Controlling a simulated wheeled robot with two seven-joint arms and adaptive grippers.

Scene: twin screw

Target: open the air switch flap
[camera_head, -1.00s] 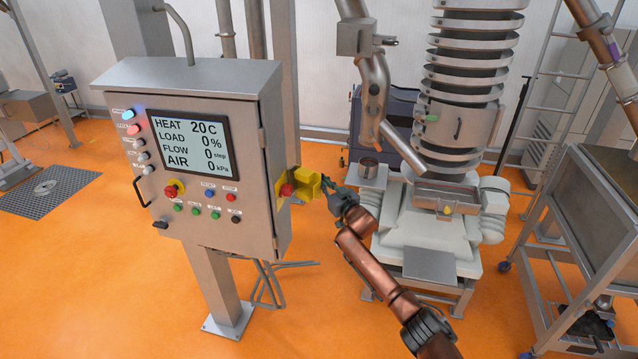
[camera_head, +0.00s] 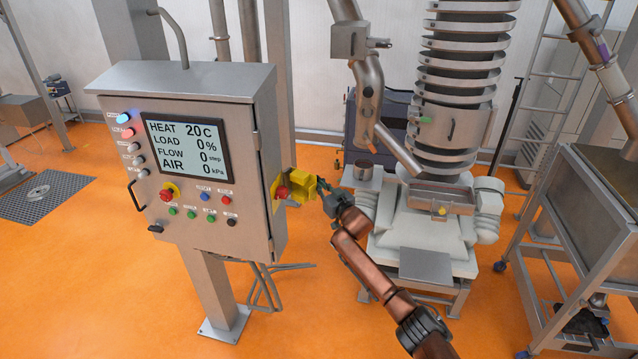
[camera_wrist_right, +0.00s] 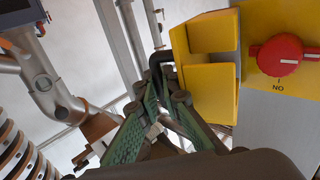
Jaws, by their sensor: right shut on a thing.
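The yellow air switch box (camera_head: 279,190) sits on the right side of the grey control cabinet, with a red rotary knob (camera_head: 282,191) on its face. The knob shows uncovered in the right wrist view (camera_wrist_right: 282,55). The yellow flap (camera_head: 305,187) stands out to the right of the knob; in the wrist view the flap (camera_wrist_right: 208,95) is left of it, with a black handle (camera_wrist_right: 160,62) on its far edge. My right gripper (camera_head: 322,190) is at this edge, its green-padded fingers (camera_wrist_right: 162,92) closed on the handle. The exact contact is partly hidden. My left gripper is out of view.
The control cabinet (camera_head: 185,225) stands on a post, its screen reading AIR 0 kPa. A machine with a ringed column (camera_head: 455,90) and a metal pot (camera_head: 364,170) stand behind my right arm. A wheeled steel frame (camera_head: 560,250) is at right. Orange floor is clear in front.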

